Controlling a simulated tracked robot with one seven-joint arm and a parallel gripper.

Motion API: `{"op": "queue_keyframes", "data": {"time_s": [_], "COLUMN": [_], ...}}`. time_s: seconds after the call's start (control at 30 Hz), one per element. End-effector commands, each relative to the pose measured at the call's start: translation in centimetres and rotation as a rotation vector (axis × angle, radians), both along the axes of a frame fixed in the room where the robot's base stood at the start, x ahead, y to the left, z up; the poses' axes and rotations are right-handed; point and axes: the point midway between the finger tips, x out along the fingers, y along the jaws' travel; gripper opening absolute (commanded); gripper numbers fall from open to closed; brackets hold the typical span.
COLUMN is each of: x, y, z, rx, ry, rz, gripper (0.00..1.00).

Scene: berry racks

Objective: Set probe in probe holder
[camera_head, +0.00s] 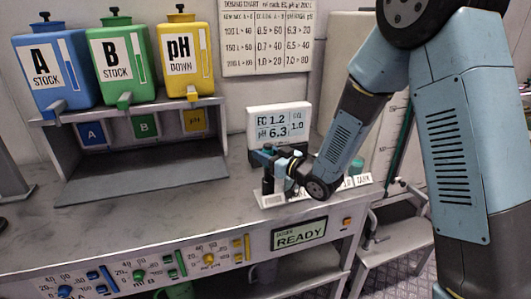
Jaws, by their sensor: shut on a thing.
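My gripper (275,174) is at the middle of the bench, just below the meter display, with my arm reaching in from the upper right. It is shut on a small dark thing with a blue-teal top, which I take for the probe (266,155). The probe looks roughly upright. My gripper and wrist cover much of this spot, so I cannot tell a probe holder apart there or whether the probe's lower end touches anything. A white labelled strip (270,201) shows on the bench just below my gripper.
The meter display (280,122) reads EC 1.2 and pH 6.3. Blue (55,70), green (123,66) and yellow (190,60) stock tanks stand on a grey rack at left. A teal-capped item (356,167) stands right of my wrist. Bench left of my gripper is clear.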

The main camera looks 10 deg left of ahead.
Motion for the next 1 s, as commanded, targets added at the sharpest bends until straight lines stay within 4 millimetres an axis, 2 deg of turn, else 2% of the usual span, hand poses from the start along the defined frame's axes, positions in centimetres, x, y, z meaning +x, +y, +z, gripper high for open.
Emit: {"op": "queue_keyframes", "data": {"time_s": [0.77, 0.8, 1.0], "x": [0.04, 0.04, 0.05], "y": [-0.07, -0.07, -0.09], "z": [-0.44, -0.45, -0.44], "rx": [0.0, 0.0, 0.0], "ry": [0.0, 0.0, 0.0], "rz": [-0.001, -0.001, -0.001], "gripper": [0.09, 0.41, 0.6]}}
